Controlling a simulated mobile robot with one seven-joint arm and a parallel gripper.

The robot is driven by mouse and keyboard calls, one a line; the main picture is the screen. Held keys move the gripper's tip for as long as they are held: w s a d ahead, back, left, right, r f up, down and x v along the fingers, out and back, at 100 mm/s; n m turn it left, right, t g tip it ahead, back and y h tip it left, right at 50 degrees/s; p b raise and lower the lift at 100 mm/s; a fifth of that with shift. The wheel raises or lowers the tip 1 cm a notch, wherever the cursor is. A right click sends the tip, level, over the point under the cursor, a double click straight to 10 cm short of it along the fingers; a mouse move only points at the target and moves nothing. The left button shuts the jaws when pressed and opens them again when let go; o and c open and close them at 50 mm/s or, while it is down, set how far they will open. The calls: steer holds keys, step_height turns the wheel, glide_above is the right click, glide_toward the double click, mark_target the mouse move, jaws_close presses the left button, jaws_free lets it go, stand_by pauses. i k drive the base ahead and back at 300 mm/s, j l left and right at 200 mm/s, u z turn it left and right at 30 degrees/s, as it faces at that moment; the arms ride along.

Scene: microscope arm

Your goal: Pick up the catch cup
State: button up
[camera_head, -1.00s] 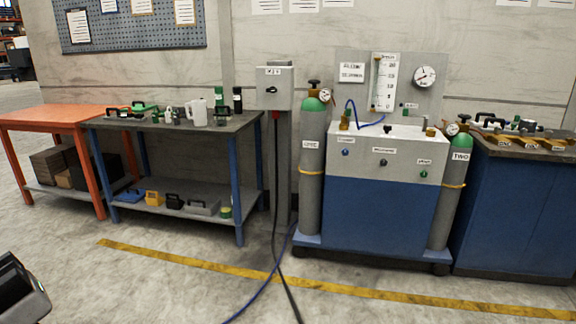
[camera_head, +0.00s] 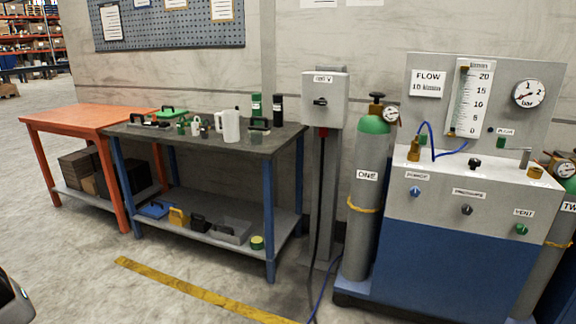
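The catch cup cannot be told for sure at this distance. A white jug-like cup (camera_head: 230,126) stands upright on the dark bench (camera_head: 268,143), and a smaller white cup or mug (camera_head: 195,127) stands to its left. A dark piece (camera_head: 10,302) at the lower left edge looks like part of my gripper or arm. It is far from the bench, and its fingertips cannot be made out.
The bench also holds green and black items (camera_head: 172,112) and dark bottles (camera_head: 278,109). An orange table (camera_head: 65,121) stands left. A post with a switch box (camera_head: 325,98), a gas cylinder (camera_head: 368,190) and a blue-based gas panel (camera_head: 440,262) stand right. The floor in front is clear.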

mark_target(257, 134)
steer(key=i+l+u, duration=0.2)
steer(key=i, duration=0.3)
steer(key=i+l+u, duration=0.15)
steer(key=i, duration=0.4)
steer(key=i+j+z, duration=0.45)
steer(key=i+j, duration=0.3)
steer(key=i+j+z, duration=0.2)
steer(key=i+j, duration=0.15)
steer(key=i+j+z, duration=0.25)
steer(key=j, duration=0.35)
steer(key=i, duration=0.6)
